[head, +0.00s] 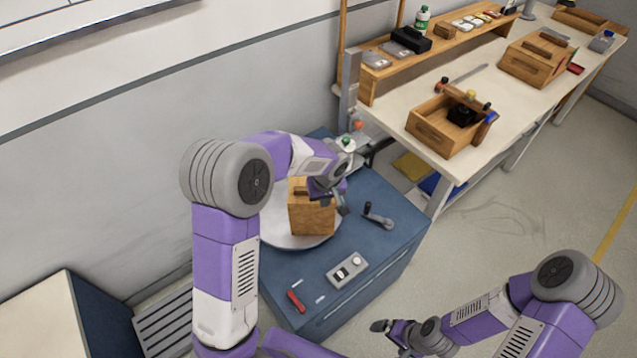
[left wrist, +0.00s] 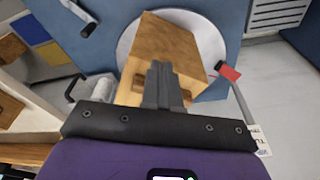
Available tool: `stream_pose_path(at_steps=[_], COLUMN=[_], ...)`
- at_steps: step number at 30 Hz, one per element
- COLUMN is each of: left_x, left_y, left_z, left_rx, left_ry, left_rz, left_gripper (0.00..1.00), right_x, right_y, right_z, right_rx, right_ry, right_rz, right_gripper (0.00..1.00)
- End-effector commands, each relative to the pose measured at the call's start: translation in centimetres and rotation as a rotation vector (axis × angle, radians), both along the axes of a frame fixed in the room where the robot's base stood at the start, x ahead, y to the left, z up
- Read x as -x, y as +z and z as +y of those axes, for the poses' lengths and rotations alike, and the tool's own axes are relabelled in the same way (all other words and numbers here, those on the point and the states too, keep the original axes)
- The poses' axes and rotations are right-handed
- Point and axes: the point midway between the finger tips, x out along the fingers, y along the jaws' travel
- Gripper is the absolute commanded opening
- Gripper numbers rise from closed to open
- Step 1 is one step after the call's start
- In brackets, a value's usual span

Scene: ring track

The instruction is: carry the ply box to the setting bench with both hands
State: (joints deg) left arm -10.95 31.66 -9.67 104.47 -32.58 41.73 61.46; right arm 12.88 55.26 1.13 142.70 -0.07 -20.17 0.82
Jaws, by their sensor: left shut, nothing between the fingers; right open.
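A wooden ply box (head: 312,221) stands on a round pale disc (head: 275,228) on top of a blue cabinet (head: 385,240). A small wooden block shows on its upper left part. My left gripper (head: 338,199) is at the box's upper right edge, shut and empty. In the left wrist view its closed fingers (left wrist: 164,88) overlap the box (left wrist: 165,42); I cannot tell whether they touch it. My right gripper (head: 384,328) is open and empty, low in front of the cabinet, well apart from the box. The pale-topped bench (head: 400,115) runs along the wall at upper right.
The bench carries an open wooden tray (head: 430,140) with tools, another wooden box (head: 530,65) and a raised shelf (head: 385,75) with a bottle. A crank handle (head: 378,216), a switch box (head: 347,270) and a red-handled tool (head: 296,301) lie on the cabinet. Floor right is clear.

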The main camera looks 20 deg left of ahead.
Motion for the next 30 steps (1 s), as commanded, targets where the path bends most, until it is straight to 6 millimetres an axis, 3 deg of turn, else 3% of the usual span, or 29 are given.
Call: stream_pose_path(at_steps=[6, 12, 16, 30], left_x=[-3.5, -5.7, -5.5, -5.3], left_y=[0.0, -0.1, -1.5, -2.1], left_z=[2.6, 4.1, 4.0, 3.9], left_rx=[0.002, 0.002, 0.002, 0.002], left_ry=[0.003, 0.0, -0.002, -0.002], left_rz=[0.001, 0.001, 0.002, 0.01], left_gripper=[0.0, 0.0, 0.0, 0.0], right_x=[0.0, 0.0, 0.0, 0.0], right_y=[0.4, 0.6, -0.1, -0.4], right_z=[0.0, 0.0, 0.0, 0.0], right_rx=[0.0, 0.0, 0.0, 0.0], right_ry=[0.0, 0.0, 0.0, 0.0], right_rz=[0.0, 0.0, 0.0, 0.0], right_gripper=[1.0, 1.0, 1.0, 1.0])
